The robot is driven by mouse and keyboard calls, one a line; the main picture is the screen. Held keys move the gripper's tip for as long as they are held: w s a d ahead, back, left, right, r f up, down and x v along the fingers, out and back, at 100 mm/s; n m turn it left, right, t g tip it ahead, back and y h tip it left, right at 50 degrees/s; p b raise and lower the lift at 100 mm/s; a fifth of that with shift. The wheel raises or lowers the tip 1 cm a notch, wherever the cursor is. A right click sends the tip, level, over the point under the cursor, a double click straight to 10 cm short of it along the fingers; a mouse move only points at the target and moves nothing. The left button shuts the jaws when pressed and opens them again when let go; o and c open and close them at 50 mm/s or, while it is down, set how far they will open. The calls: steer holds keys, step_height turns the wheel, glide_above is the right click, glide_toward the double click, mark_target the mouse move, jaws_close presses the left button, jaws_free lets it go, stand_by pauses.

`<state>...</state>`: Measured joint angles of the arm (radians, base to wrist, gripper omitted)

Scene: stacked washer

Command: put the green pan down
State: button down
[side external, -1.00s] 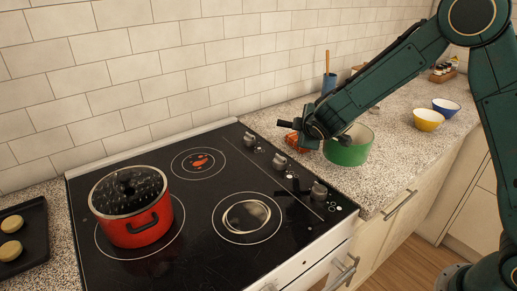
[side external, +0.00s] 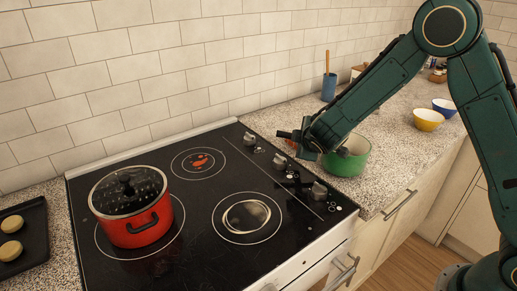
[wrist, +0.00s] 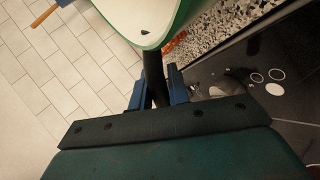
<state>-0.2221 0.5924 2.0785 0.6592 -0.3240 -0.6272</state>
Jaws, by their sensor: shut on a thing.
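The green pan (side external: 347,162), white inside, is over the speckled counter just right of the stove. My gripper (side external: 299,141) is left of the pan's bowl and shut on its dark handle, whose end sticks out to the left. In the wrist view, the handle (wrist: 152,65) runs between the blue fingers of my gripper (wrist: 157,92), and part of the green pan's rim and white inside (wrist: 144,14) shows at the top. I cannot tell whether the pan's base touches the counter.
A red pot (side external: 136,219) with a glass lid stands on the front left burner of the black stove (side external: 185,258). Stove knobs (side external: 319,190) are close to the pan. Yellow (side external: 428,120) and blue (side external: 446,106) bowls stand farther right. An orange item (side external: 291,146) is partly hidden behind my gripper.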

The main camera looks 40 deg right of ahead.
steer(key=shift+f, duration=0.5)
stand_by(0.4)
steer(key=c, duration=1.3)
jaws_free()
steer(key=shift+o, duration=0.2)
steer(key=shift+f, duration=0.1)
steer(key=shift+s, duration=0.1)
steer(key=v, duration=1.3)
steer(key=shift+s+a, duration=0.2)
steer(key=shift+s, duration=0.05)
steer(key=shift+r, duration=0.25)
